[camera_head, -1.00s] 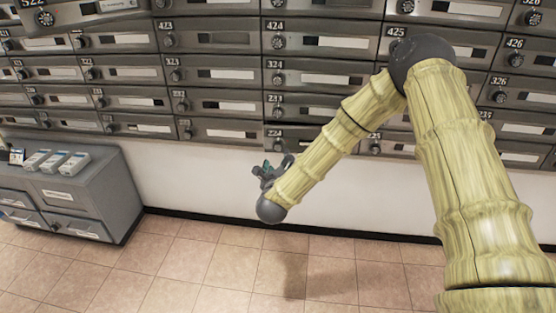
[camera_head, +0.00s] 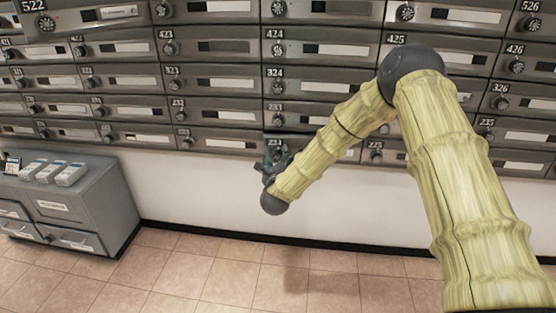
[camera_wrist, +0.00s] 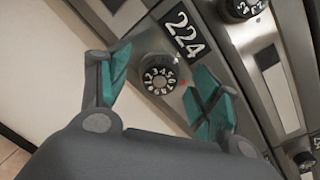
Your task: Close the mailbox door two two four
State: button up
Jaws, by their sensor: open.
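The mailbox door 224 (camera_head: 300,141) is in the bottom row of the grey mailbox bank, partly hidden behind my arm. My gripper (camera_head: 275,156) is at the left end of this door. In the wrist view my gripper (camera_wrist: 160,72) is open, with its teal-padded fingers on either side of the dial and nothing held. I cannot tell if the fingers touch the door, or exactly how far the door stands from its frame.
Neighbouring doors, such as 324 (camera_head: 320,87), surround it above and beside. Below the bank is a bare white wall (camera_head: 210,190). A grey low cabinet (camera_head: 95,195) with white boxes stands at the left. The tiled floor (camera_head: 200,275) is clear.

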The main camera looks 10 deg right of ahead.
jog(key=shift+w+d, duration=0.1)
jog(key=shift+w, duration=0.45)
